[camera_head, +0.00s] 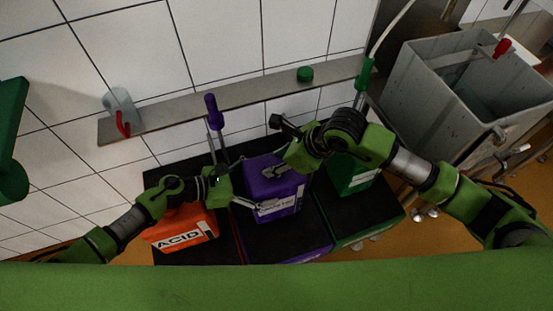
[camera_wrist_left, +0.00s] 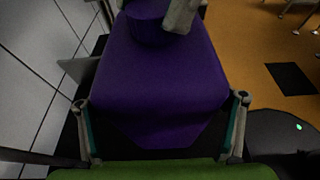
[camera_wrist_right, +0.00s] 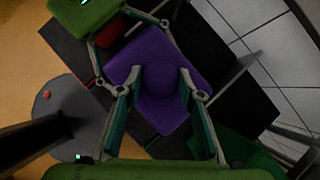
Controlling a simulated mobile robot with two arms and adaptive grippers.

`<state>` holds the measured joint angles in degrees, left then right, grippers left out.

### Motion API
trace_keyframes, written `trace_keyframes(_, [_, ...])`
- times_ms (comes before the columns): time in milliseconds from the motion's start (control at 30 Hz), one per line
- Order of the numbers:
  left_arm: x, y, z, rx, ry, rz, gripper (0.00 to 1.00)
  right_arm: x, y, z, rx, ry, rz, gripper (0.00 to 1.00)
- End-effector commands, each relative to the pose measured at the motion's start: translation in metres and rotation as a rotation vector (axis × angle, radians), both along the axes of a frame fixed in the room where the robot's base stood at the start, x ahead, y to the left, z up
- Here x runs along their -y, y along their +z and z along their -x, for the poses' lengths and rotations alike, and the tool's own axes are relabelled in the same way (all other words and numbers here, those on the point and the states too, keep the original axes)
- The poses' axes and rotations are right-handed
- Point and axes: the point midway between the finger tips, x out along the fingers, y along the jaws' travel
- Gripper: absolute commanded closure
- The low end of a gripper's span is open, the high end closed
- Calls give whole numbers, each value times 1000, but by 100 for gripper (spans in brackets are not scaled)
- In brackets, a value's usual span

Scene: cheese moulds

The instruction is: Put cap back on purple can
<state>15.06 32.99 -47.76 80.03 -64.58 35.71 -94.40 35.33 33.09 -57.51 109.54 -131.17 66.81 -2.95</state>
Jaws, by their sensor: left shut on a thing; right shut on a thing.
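The purple can (camera_head: 262,185) stands upright on the dark table, with a white label on its front. My left gripper (camera_head: 246,187) is shut on the can's body from the left. In the left wrist view its fingers lie along both sides of the purple can (camera_wrist_left: 165,85). My right gripper (camera_wrist_right: 159,78) is over the can, its fingers on both sides of the round purple cap (camera_wrist_right: 160,82). The cap (camera_wrist_left: 147,28) also shows at the can's top in the left wrist view. I cannot tell whether it is seated. My right gripper hides it in the head view.
An orange ACID can (camera_head: 184,230) stands left, a green can (camera_head: 350,176) right. The wall shelf (camera_head: 255,92) bears a green cap (camera_head: 305,74) and a pale jug (camera_head: 120,105). A purple-handled tool (camera_head: 211,112) rises behind the cans. A grey tub (camera_head: 430,110) stands right.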

Motion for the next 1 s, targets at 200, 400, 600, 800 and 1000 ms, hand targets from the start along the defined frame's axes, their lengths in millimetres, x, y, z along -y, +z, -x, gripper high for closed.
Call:
trace_keyframes(200, [3,-3,4,-7,-7,0,75,-7,-2,8,-8,-334,-6,74])
trace_keyframes(400, [3,-3,4,-7,-6,0,75,-7,-1,8,-7,-566,-8,74])
trace_keyframes(600, [2,-3,4,-7,-5,0,75,-6,-1,8,-6,-612,-11,74])
trace_keyframes(800, [2,-3,4,-7,-4,0,75,-7,-1,8,-7,-609,-12,58])
trace_keyframes(1000, [2,-3,3,-6,-4,0,75,-6,0,7,-3,-611,-11,49])
